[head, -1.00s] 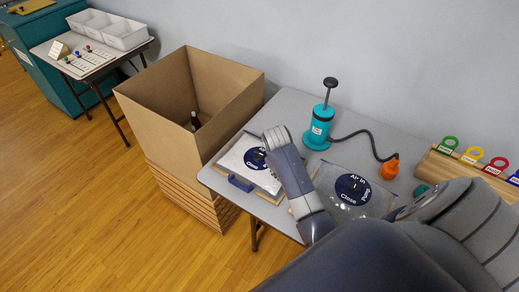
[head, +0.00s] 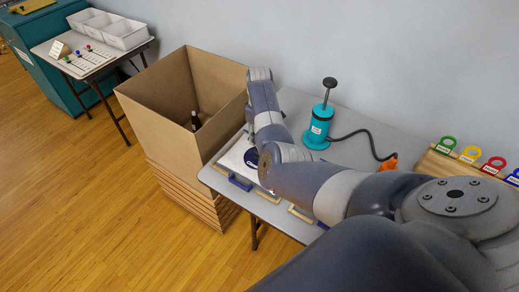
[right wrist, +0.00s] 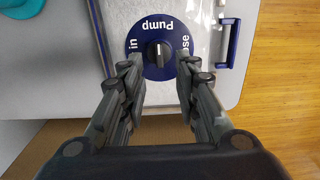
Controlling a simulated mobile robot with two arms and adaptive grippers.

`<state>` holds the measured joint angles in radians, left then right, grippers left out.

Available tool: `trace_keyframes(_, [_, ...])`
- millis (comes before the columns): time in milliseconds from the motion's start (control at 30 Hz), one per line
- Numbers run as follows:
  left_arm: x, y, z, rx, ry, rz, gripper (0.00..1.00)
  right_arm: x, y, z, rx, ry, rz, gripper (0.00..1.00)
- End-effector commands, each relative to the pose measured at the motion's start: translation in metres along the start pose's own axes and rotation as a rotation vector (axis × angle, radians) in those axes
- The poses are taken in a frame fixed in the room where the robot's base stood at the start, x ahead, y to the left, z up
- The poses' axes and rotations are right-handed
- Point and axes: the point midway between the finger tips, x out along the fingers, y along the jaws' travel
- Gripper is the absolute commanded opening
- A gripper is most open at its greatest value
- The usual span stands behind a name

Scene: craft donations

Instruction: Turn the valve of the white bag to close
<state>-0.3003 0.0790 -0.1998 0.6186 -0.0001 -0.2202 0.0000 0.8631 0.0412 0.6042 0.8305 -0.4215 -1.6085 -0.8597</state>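The white bag (head: 232,160) lies on the grey table, partly hidden by my right arm in the head view. Its round blue valve plate (right wrist: 174,68) carries the words Pump, in and a partly covered "ose". A black knob (right wrist: 158,50) sits at its middle; a small light mark on it seems to face Pump. My right gripper (right wrist: 160,68) is open, its fingers apart on either side of the plate's near part, with nothing between them. Whether the fingers touch the plate I cannot tell. In the head view its fingers are mostly hidden. My left gripper is not in view.
A large cardboard box (head: 150,112) stands left of the table (head: 300,103). A teal pump (head: 319,125) with a black hose stands behind my arm. A wooden rack with coloured rings (head: 470,165) is at right. My arm covers the table's middle.

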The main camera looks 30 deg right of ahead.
Motion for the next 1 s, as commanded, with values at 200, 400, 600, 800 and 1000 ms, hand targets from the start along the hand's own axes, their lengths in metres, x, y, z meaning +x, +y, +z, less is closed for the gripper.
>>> trace_keyframes(200, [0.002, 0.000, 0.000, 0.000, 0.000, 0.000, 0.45, 0.039, 0.001, 0.001, 0.002, -0.002, 0.001, 0.29])
trace_keyframes(400, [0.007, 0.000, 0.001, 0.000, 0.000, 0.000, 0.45, 0.063, 0.001, 0.000, 0.002, 0.000, 0.000, 0.29])
trace_keyframes(600, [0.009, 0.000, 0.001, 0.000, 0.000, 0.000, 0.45, 0.073, 0.002, 0.000, 0.003, 0.001, 0.003, 0.29])
trace_keyframes(800, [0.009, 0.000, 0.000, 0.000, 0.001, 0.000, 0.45, 0.074, 0.001, 0.000, 0.003, 0.001, 0.003, 0.29])
trace_keyframes(1000, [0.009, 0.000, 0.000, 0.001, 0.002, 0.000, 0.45, 0.074, 0.001, 0.000, 0.003, 0.001, 0.003, 0.07])
